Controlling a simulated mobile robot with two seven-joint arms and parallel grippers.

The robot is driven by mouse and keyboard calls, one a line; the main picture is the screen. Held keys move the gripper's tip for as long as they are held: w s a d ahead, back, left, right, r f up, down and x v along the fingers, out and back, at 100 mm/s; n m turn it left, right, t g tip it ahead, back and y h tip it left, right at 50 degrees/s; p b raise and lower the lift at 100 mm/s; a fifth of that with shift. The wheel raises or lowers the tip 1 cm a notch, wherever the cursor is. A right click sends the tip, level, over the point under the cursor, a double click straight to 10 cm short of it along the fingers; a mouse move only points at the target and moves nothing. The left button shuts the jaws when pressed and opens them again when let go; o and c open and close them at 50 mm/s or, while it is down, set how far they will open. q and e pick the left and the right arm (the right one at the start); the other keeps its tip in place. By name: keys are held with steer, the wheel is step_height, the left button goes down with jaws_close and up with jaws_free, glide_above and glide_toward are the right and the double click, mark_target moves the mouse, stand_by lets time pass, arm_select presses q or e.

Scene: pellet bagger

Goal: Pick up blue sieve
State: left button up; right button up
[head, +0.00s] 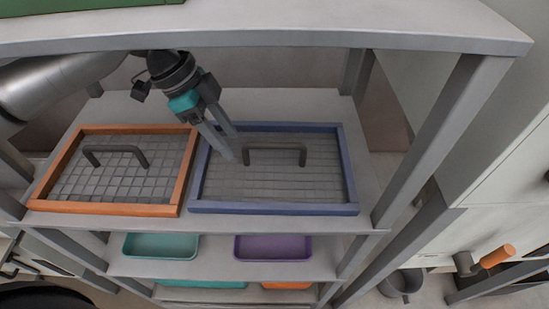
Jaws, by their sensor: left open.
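The blue sieve (276,208) lies flat on the upper open shelf of a grey rack, at the right. It has a blue frame, a grey mesh and a dark grey handle (275,147) standing across its middle. My left gripper (231,148) reaches in from the left under the top board. It is open and empty, with its fingers pointing down over the left part of the blue sieve, left of the handle. Whether the fingertips touch the mesh cannot be told. My right gripper is not in view.
An orange sieve (105,208) with its own handle lies close to the left of the blue one. The rack's top board (300,38) hangs above. Teal (160,246) and purple trays (273,248) sit on the shelf below. A rack post (447,130) stands at the right.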

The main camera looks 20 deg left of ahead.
mark_target(272, 143)
arm_select(q)
steer(key=d, duration=0.2)
steer(key=w+d, duration=0.1)
steer(key=d, duration=0.1)
steer(key=w+d, duration=0.1)
steer(key=d, duration=0.2)
steer(key=shift+b, duration=0.3)
steer(key=shift+w+d+f, duration=0.1)
steer(key=shift+d+f, duration=0.05)
steer(key=shift+d, duration=0.2)
steer(key=shift+d+f+b, duration=0.1)
steer(key=shift+f+b, duration=0.2)
steer(key=shift+f, duration=0.15)
steer(key=shift+f+p, duration=0.25)
steer(key=shift+p, duration=0.35)
jaws_close()
steer(key=shift+r, duration=0.1)
stand_by(1.0)
